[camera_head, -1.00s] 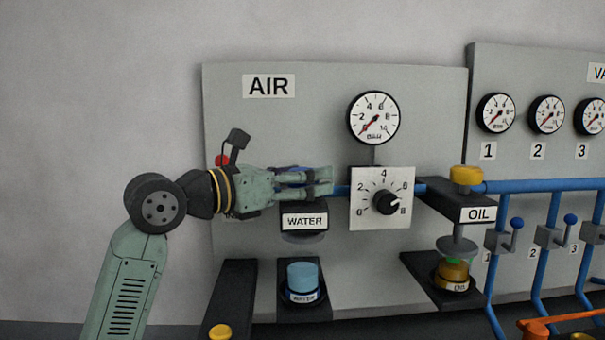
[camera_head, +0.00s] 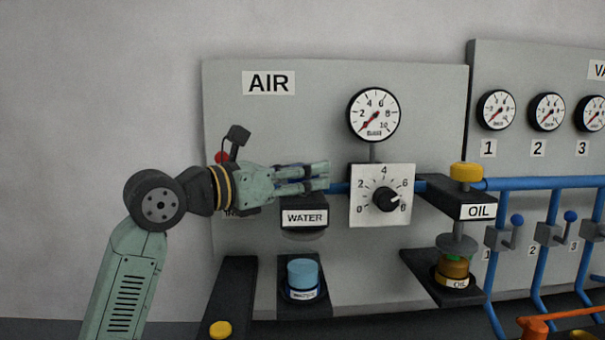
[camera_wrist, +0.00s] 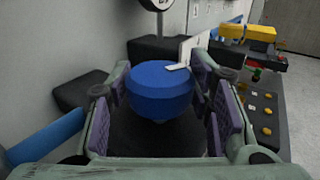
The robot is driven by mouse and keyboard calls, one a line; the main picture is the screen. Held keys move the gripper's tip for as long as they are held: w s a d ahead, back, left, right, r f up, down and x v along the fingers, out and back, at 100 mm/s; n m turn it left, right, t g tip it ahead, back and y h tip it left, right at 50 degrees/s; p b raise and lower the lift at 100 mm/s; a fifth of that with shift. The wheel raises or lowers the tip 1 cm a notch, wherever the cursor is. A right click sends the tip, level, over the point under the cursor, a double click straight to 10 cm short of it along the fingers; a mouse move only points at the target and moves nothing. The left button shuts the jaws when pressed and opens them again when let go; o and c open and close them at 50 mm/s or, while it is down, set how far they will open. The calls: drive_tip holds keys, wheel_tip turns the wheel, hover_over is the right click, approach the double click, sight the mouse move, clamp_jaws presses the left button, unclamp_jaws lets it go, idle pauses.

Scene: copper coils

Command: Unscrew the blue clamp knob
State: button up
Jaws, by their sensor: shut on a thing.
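The blue clamp knob (camera_wrist: 160,90) is a faceted blue cap. In the wrist view it sits between the two purple-padded fingers of my gripper (camera_wrist: 164,100), which is shut on it. In the head view my gripper (camera_head: 318,178) reaches in from the left, just above the black clamp block labelled WATER (camera_head: 305,218). The fingers hide nearly all of the knob there. In the wrist view a dark surface lies below the knob.
A blue cup (camera_head: 302,272) stands on a black shelf below the WATER block. A dial plate (camera_head: 365,211) and a gauge (camera_head: 373,116) are right of my fingertips. The OIL block (camera_head: 478,214) with a yellow knob (camera_head: 466,172) stands farther right. Free wall lies left.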

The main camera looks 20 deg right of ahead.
drive_tip(key=n+t+b, duration=0.1)
drive_tip(key=n+t+y+b, duration=0.1)
drive_tip(key=t+b, duration=0.1)
drive_tip(key=n+t+y+b, duration=0.1)
drive_tip(key=b, duration=0.1)
drive_tip(key=shift+f, duration=0.25)
drive_tip(key=n+t+y+b, duration=0.2)
drive_tip(key=t+b, duration=0.1)
drive_tip(key=shift+r, duration=0.1)
drive_tip(key=shift+r+n+t+y+b, duration=0.1)
drive_tip(key=shift+n+t+y+b, duration=0.2)
drive_tip(key=shift+n+y+b, duration=0.25)
drive_tip(key=shift+r, duration=0.1)
drive_tip(key=o, duration=1.2)
